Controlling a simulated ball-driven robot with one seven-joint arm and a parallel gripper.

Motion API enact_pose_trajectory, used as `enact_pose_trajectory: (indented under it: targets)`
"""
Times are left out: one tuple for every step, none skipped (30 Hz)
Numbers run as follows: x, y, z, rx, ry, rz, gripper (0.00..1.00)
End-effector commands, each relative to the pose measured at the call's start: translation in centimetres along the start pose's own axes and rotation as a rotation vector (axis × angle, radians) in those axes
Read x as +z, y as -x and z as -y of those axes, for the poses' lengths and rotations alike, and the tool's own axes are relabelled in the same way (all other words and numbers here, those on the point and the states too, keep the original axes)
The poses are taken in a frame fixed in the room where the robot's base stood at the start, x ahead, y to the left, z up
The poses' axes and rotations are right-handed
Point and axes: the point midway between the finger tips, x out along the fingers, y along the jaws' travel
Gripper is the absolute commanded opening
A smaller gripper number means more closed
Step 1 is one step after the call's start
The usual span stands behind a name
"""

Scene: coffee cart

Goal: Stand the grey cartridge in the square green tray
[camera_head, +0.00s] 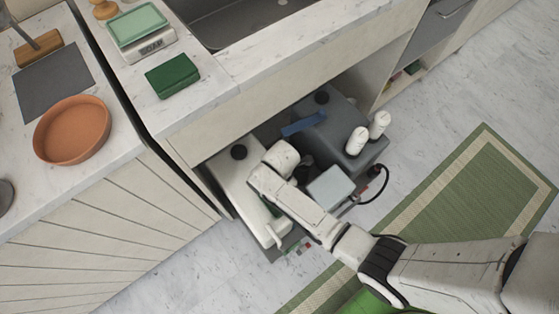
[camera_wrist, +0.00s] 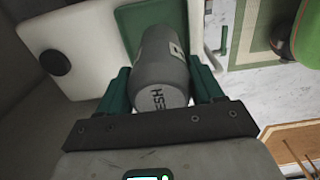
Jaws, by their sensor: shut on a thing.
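A pale green, square-looking tray (camera_head: 137,24) sits on a small white scale (camera_head: 152,45) on the counter at the upper left, well away from my gripper.
Under the counter are a white container (camera_head: 232,183) with a black cap and a dark grey container (camera_head: 345,120). A dark green block (camera_head: 172,76) lies near the tray, by the sink (camera_head: 235,20). An orange round dish (camera_head: 72,130) stands on the left counter. A green rug (camera_head: 440,195) covers the floor.

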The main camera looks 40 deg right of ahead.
Motion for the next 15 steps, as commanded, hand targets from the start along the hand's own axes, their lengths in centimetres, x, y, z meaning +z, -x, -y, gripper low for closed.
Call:
enact_pose_trajectory:
  targets:
    - [0.0,-0.2,-0.3,0.001,0.0,0.0,0.23]
    - [0.0,-0.3,-0.4,0.001,0.0,0.0,0.23]
    - [0.1,-0.6,-0.6,0.0,-0.001,0.0,0.23]
    - [0.1,-0.9,-0.8,0.0,-0.001,0.0,0.23]
    - [0.1,-1.2,-1.0,0.0,-0.001,0.0,0.23]
    - [0.1,-2.0,-0.8,-0.001,-0.001,0.0,0.23]
    - [0.1,-2.4,-0.8,-0.002,-0.001,0.0,0.23]
    - [0.1,-2.8,-0.8,-0.001,-0.001,0.0,0.23]
    - [0.1,-3.3,-0.8,-0.001,-0.001,0.0,0.23]
    - [0.1,-3.5,-0.8,-0.001,-0.001,0.0,0.23]
    - [0.1,-3.7,-0.8,0.0,-0.001,0.0,0.23]
    - [0.1,-3.9,-0.8,0.0,-0.001,0.0,0.23]
    - [0.1,-3.9,-0.8,0.001,-0.001,0.0,0.23]
    - [0.1,-3.9,-0.8,0.001,-0.001,0.0,0.23]
    - [0.1,-3.9,-0.8,0.001,-0.001,0.0,0.23]
